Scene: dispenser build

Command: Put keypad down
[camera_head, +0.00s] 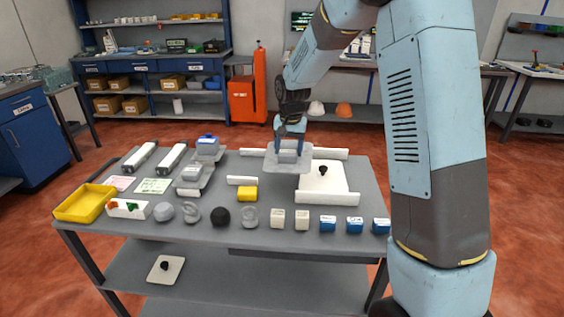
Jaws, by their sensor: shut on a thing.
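My gripper (290,146) points down over the back middle of the grey table (215,215). It is shut on a grey block, seemingly the keypad (288,157). A flat light-grey plate (270,163) lies around or under the block; I cannot tell whether the two are joined. I cannot tell whether the block touches what is below it. The fingers hide the top of the block.
A yellow tray (85,205) is at the left. Small blocks and round parts line the front edge. Grey units (190,174) stand left of the gripper.

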